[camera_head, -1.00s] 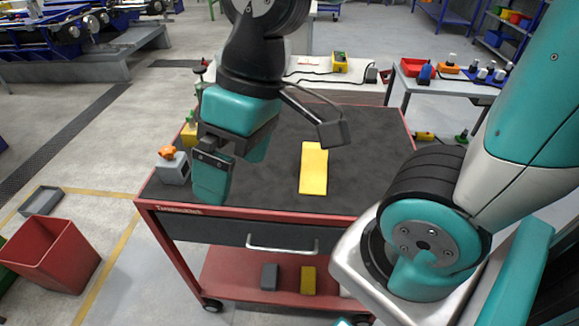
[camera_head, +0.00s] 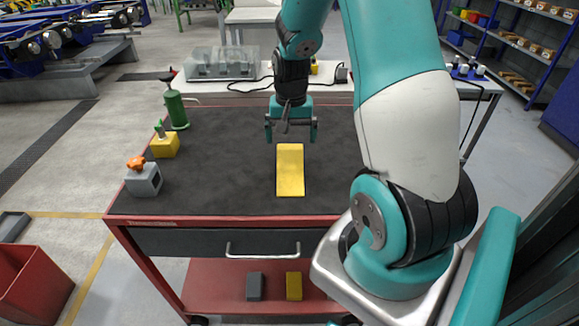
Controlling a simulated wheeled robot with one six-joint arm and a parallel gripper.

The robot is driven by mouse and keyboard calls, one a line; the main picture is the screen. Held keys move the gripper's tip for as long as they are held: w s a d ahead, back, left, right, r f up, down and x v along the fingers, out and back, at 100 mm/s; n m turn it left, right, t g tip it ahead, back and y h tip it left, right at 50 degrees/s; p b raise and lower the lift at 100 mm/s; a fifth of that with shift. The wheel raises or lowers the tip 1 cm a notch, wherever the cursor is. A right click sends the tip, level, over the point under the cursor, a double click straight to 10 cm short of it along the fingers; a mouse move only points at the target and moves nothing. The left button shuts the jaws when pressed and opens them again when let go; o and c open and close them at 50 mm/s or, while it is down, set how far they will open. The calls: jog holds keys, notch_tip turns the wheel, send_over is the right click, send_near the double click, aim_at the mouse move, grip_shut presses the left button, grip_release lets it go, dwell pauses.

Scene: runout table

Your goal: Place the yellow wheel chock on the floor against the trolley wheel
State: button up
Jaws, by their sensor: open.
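A flat yellow block (camera_head: 290,172), which looks like the wheel chock, lies on the dark top of the red trolley (camera_head: 210,180), near the middle. My gripper (camera_head: 291,136) is open, fingers pointing down, just behind the far end of the yellow block. Nothing shows between its fingers. I cannot tell its exact height above the top. A smaller yellow block (camera_head: 294,286) lies on the trolley's lower shelf. A trolley wheel (camera_head: 199,320) shows only in part at the bottom edge; the floor contact there is out of view.
On the trolley's left side stand a grey block with an orange knob (camera_head: 143,178), a yellow block with a green top (camera_head: 164,143) and a green bottle-like tool (camera_head: 176,108). A grey block (camera_head: 254,286) is on the lower shelf. A red bin (camera_head: 32,285) stands on the floor at left.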

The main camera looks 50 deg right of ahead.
aim_at(290, 158)
notch_tip(290, 158, down, 9)
jog(key=shift+r+p, duration=0.1)
jog(key=shift+p, duration=0.6)
jog(key=c, duration=1.1)
